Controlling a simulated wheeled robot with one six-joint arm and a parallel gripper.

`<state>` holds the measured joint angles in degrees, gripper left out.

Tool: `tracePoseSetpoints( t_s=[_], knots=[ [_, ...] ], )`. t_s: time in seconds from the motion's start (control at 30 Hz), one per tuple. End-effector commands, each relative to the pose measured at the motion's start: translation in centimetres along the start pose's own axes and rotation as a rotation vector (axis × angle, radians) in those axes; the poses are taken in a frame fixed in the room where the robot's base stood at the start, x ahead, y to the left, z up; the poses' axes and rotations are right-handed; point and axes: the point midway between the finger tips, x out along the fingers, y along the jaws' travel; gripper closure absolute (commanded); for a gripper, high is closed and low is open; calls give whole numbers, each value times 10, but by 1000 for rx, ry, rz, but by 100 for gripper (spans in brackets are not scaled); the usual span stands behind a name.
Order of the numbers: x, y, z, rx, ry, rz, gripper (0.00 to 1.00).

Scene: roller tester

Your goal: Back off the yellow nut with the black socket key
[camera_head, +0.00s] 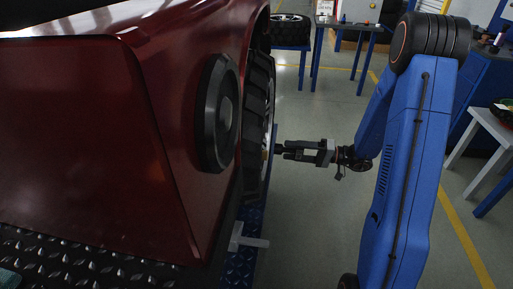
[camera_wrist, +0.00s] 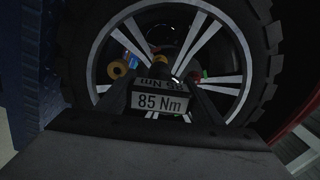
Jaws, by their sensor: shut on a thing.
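My gripper (camera_head: 287,151) reaches in from the right to the side of the wheel and is shut on the black socket key (camera_head: 278,149). The key points at the wheel (camera_head: 258,120). In the wrist view the key carries a plate reading "85 Nm" (camera_wrist: 162,102), which covers part of the hub. Other small coloured nuts show around the hub, partly hidden. I cannot tell whether the socket touches any nut.
The dark red car body (camera_head: 90,120) fills the left, with a round black part (camera_head: 217,112) sticking out. Blue tread plate (camera_head: 240,268) lies below the wheel. A blue-legged table (camera_head: 345,24) and a grey side table (camera_head: 494,126) stand apart.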

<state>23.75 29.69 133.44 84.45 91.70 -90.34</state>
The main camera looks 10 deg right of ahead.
Motion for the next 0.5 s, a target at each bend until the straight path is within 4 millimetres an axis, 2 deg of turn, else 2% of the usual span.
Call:
tracePoseSetpoints(
  t_s=[0.17, 0.5],
  knots=[
    [0, 0, 0, 89, 0, -1, 93],
    [0, -1, 0, 429, 0, -1, 93]
  ],
)
